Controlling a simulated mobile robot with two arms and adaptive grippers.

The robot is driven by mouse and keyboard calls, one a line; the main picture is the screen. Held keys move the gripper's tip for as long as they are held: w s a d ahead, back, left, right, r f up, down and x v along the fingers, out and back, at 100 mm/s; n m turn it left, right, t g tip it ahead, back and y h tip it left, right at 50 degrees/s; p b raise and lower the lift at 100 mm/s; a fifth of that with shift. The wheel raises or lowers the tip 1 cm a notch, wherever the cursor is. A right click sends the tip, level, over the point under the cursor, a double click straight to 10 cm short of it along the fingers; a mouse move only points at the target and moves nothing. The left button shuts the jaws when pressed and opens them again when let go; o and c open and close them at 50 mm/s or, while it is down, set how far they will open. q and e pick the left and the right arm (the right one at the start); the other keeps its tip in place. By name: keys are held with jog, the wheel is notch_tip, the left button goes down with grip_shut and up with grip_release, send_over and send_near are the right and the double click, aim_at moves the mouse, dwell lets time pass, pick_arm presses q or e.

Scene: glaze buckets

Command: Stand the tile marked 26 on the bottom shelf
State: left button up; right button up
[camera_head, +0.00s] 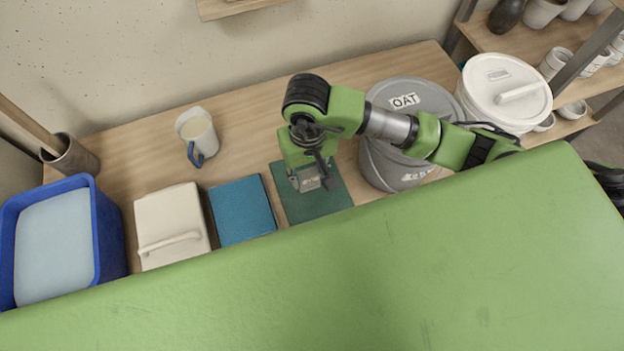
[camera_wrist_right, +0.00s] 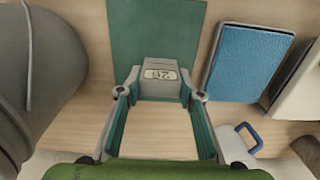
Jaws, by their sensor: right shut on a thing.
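My right gripper (camera_head: 314,186) points down over a dark green mat (camera_head: 340,211). It is shut on a small grey tile (camera_head: 304,183). In the right wrist view the tile (camera_wrist_right: 160,88) sits between the fingertips of the gripper (camera_wrist_right: 160,96). Its white label appears upside down, and its number is too blurred to read surely. The mat (camera_wrist_right: 155,25) lies behind or under the tile; I cannot tell whether they touch. My left gripper is not in view.
A grey bucket marked OAT (camera_head: 380,165) stands close right of the mat, beside a white lidded bucket (camera_head: 490,85). To the left are a blue book-like block (camera_head: 242,210), a cream lidded box (camera_head: 170,220), a mug (camera_head: 198,130) and a blue tub (camera_head: 110,235). Shelves (camera_head: 520,45) hold pots.

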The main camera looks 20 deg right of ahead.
aim_at(312, 178)
jog(key=shift+w+d+f, duration=0.35)
jog(key=shift+w+f, duration=0.05)
jog(key=shift+f, duration=0.3)
jog(key=f, duration=0.1)
jog(key=f+b, duration=0.2)
jog(key=shift+w+d+f, duration=0.15)
jog(key=shift+w+d, duration=0.05)
jog(key=shift+d, duration=0.05)
jog(key=shift+w+f, duration=0.1)
jog(key=shift+f, duration=0.1)
jog(key=shift+f+b, duration=0.25)
jog(key=shift+b, duration=0.1)
jog(key=o, duration=1.2)
jog(key=shift+r, duration=0.1)
